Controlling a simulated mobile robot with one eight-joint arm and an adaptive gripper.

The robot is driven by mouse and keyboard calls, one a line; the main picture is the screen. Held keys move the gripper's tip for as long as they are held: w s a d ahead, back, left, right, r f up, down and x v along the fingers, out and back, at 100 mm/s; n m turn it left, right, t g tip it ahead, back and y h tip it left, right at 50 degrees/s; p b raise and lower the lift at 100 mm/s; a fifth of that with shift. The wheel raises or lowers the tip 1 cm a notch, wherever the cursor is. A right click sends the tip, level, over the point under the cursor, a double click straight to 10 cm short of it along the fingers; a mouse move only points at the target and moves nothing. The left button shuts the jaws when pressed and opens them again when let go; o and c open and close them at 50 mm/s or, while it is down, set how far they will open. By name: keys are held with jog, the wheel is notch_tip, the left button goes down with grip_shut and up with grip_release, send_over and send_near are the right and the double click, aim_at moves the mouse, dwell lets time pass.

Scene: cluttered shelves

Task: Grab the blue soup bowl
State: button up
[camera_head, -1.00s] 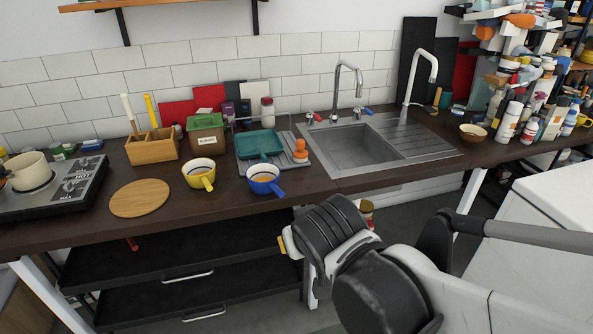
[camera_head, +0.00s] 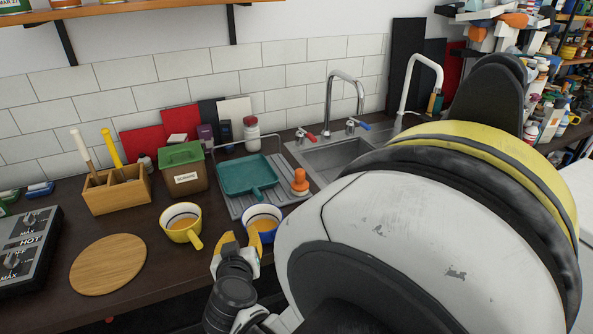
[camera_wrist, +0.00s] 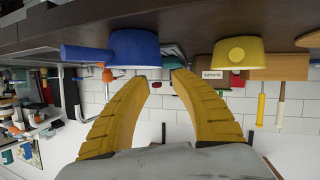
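The blue soup bowl (camera_head: 263,214) is a small blue bowl with a side handle and an orange-brown inside. It stands near the counter's front edge, partly hidden by my arm. In the wrist view, which is upside down, the blue bowl (camera_wrist: 134,48) shows at top centre-left, its handle pointing left. My gripper (camera_head: 240,240) is just in front of the bowl in the head view. In the wrist view my gripper (camera_wrist: 162,76) has its two yellow fingers apart with nothing between them. The bowl lies beyond the fingertips, a little left of the gap.
A similar yellow bowl (camera_head: 182,225) stands close on the left. Behind are a teal pan (camera_head: 247,174) on a grey drainer, an orange brush (camera_head: 299,183) and a green-lidded box (camera_head: 182,168). A round wooden board (camera_head: 108,264) lies at left. The sink (camera_head: 345,157) is to the right.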

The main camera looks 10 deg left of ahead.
jog(key=b+x, duration=0.2)
jog(key=x, duration=0.7)
jog(key=shift+f+b, duration=0.1)
jog(key=shift+b, duration=0.2)
grip_shut()
